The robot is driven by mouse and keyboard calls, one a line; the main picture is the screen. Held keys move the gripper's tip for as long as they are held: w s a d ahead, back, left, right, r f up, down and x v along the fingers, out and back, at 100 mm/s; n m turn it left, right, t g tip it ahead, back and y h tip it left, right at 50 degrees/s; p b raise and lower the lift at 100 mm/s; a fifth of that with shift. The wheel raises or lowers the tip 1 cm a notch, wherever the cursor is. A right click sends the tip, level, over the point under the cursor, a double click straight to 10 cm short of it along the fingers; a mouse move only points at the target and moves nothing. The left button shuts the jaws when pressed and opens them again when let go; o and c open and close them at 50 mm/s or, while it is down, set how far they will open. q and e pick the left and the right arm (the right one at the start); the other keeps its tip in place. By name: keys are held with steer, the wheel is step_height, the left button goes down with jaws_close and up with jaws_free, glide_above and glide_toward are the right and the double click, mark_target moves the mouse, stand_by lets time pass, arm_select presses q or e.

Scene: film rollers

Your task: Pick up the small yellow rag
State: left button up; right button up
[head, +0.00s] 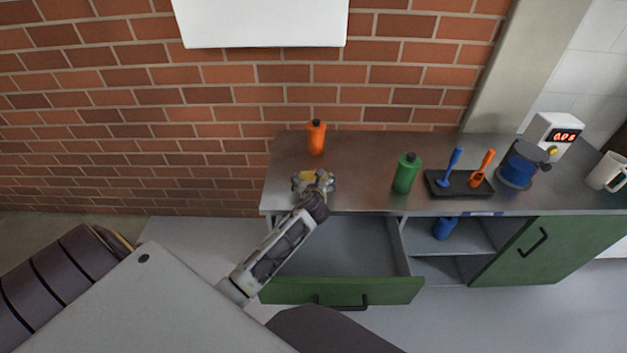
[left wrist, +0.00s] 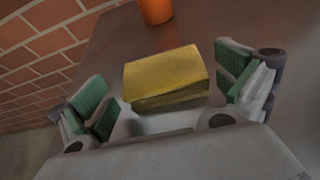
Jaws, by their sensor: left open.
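The small yellow rag (left wrist: 166,75) looks like a folded block and lies on the metal counter, between the spread fingers of my left gripper in the left wrist view. My left gripper (left wrist: 165,105) is open, with green pads on both sides of the rag and apart from it. In the head view the left gripper (head: 314,184) is over the left part of the counter and covers much of the rag (head: 307,175). My right gripper is not in view.
An orange bottle (head: 316,138) stands behind the rag. A green bottle (head: 406,173), a black tray (head: 459,184) with tools, a blue pot (head: 521,165), a scale-like display (head: 553,137) and a mug (head: 606,172) stand to the right. An open drawer (head: 342,290) is below.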

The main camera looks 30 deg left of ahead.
mark_target(313, 176)
arm_select(q)
steer(key=shift+x, duration=1.75)
steer(key=c, duration=0.7)
